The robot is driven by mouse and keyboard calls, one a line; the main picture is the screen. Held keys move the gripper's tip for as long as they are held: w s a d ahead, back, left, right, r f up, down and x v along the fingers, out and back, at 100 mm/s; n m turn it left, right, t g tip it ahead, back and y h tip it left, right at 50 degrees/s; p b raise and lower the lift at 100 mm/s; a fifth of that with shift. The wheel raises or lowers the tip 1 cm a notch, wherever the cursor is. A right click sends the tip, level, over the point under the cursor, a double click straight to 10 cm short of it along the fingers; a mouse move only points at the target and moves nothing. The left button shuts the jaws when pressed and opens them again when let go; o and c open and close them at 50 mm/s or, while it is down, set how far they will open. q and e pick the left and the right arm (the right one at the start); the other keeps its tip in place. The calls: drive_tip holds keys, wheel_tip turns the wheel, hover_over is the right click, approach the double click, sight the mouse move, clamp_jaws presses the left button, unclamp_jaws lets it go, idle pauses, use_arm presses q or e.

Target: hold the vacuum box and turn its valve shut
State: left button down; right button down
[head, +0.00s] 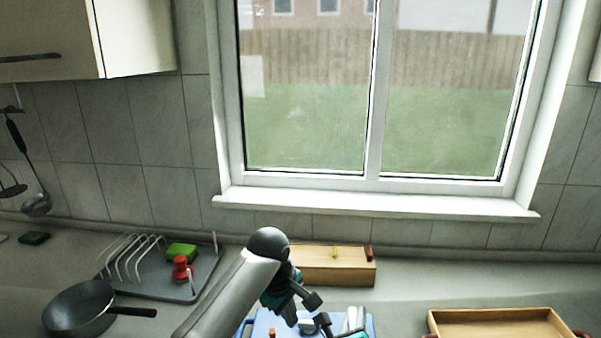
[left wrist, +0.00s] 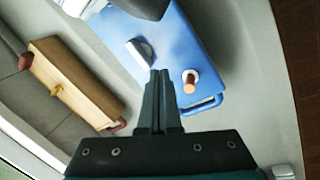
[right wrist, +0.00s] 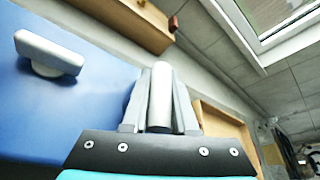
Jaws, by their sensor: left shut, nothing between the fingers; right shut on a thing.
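The blue vacuum box (head: 262,322) stands on the worktop at the bottom of the head view, partly hidden by my arms. It also shows in the left wrist view (left wrist: 195,40) and right wrist view (right wrist: 90,90). A grey lever, seemingly the valve (left wrist: 140,52) (right wrist: 48,54), sits on its top. A short orange-tipped stub (left wrist: 189,82) stands near one edge. My left gripper (left wrist: 158,74) is shut and empty, its tips over the box between lever and stub. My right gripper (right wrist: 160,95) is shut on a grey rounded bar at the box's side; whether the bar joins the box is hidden.
A wooden box (head: 335,266) stands behind the blue box. A wooden tray (head: 500,322) is at the right. A dish rack (head: 150,270) and a dark frying pan (head: 80,310) are at the left. The worktop right of the wooden box (head: 430,275) is clear.

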sight(305, 329)
use_arm(q)
drive_tip(key=shift+s+x, duration=0.15)
drive_tip(key=shift+x, duration=0.55)
drive_tip(key=shift+s+x, duration=0.1)
drive_tip(key=shift+x, duration=0.55)
drive_tip(key=shift+a+f, duration=0.1)
drive_tip(key=shift+a, duration=0.05)
drive_tip(key=shift+w+d, duration=0.3)
drive_tip(key=shift+d, duration=0.3)
drive_tip(key=shift+s+d, duration=0.1)
drive_tip(key=shift+d, duration=0.05)
drive_tip(key=shift+s+d, duration=0.3)
drive_tip(key=shift+s, duration=0.05)
drive_tip(key=shift+s, duration=0.1)
drive_tip(key=shift+s+d, duration=0.2)
drive_tip(key=shift+d, duration=0.25)
drive_tip(key=shift+s, duration=0.2)
idle(0.5)
